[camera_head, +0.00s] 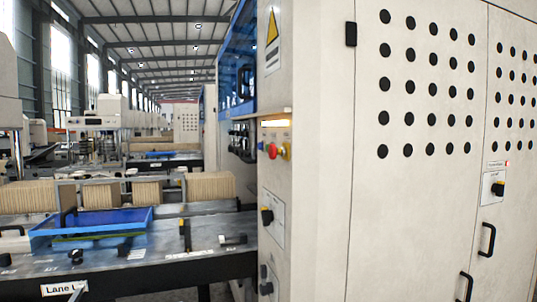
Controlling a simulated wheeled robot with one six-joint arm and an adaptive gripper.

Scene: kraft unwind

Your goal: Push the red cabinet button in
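A small red button (272,151) shows on the narrow front face of a tall cream cabinet (415,215), right of the picture's centre. The buttons are small here, so I cannot tell how far the red one stands out. My gripper is not in view.
The cabinet's perforated doors fill the right, with black handles (487,240) standing out. A black rotary switch (267,216) is below the buttons.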

